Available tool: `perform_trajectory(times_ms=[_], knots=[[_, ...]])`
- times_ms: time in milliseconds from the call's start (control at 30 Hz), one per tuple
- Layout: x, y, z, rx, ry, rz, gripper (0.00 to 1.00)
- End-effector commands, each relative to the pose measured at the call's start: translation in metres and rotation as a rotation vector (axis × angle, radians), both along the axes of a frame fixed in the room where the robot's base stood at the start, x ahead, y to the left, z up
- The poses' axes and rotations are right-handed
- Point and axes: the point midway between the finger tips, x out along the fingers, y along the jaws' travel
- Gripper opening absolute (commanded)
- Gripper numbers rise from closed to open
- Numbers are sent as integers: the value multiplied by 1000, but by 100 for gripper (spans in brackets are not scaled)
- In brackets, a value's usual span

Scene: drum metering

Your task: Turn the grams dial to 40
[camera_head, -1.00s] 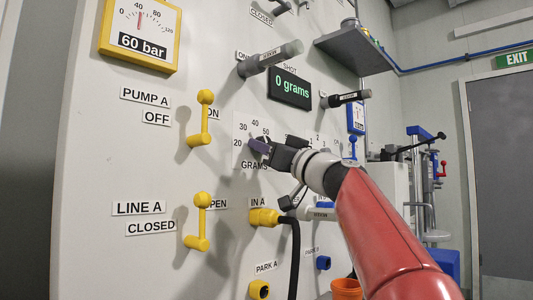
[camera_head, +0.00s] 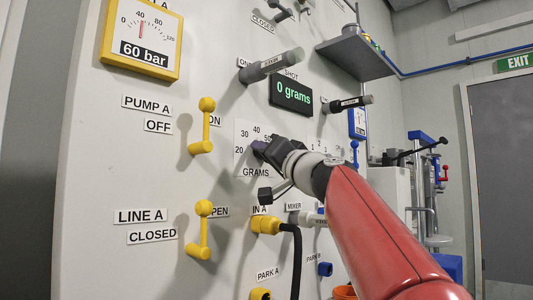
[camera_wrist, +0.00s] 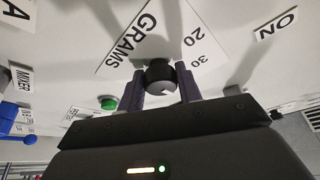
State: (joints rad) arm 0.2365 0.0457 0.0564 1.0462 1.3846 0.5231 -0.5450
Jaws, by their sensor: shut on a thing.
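The grams dial is a dark round knob (camera_wrist: 160,75) on a white scale plate (camera_wrist: 150,35) marked GRAMS, with 20 and 30 readable in the wrist view. My gripper (camera_wrist: 161,88) is shut on the knob, one finger on each side. In the head view my gripper (camera_head: 265,150) covers most of the dial; 20, 30, 40 and part of 50 show on the plate around it. A white mark shows on the knob, but I cannot tell which number it points at. The display (camera_head: 291,95) reads "0 grams".
The yellow pump lever (camera_head: 205,125) and line lever (camera_head: 203,230) stand out left of the dial. A yellow plug with black hose (camera_head: 266,225) is below. Dark handles (camera_head: 270,66) project above. A shelf (camera_head: 355,55) juts out at upper right.

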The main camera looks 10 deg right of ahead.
Motion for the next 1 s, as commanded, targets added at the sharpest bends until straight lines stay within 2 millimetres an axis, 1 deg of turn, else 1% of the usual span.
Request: perform_trajectory(times_ms=[333, 367, 500, 800, 867, 1000], knots=[[0, 0, 1, 2, 0, 0, 12], [0, 0, 1, 2, 0, 0, 37], [0, 0, 0, 2, 0, 0, 55], [-2, -1, -1, 1, 0, -1, 56], [-5, -2, -4, 1, 0, -1, 56], [-25, -10, -13, 2, 0, -3, 56]])
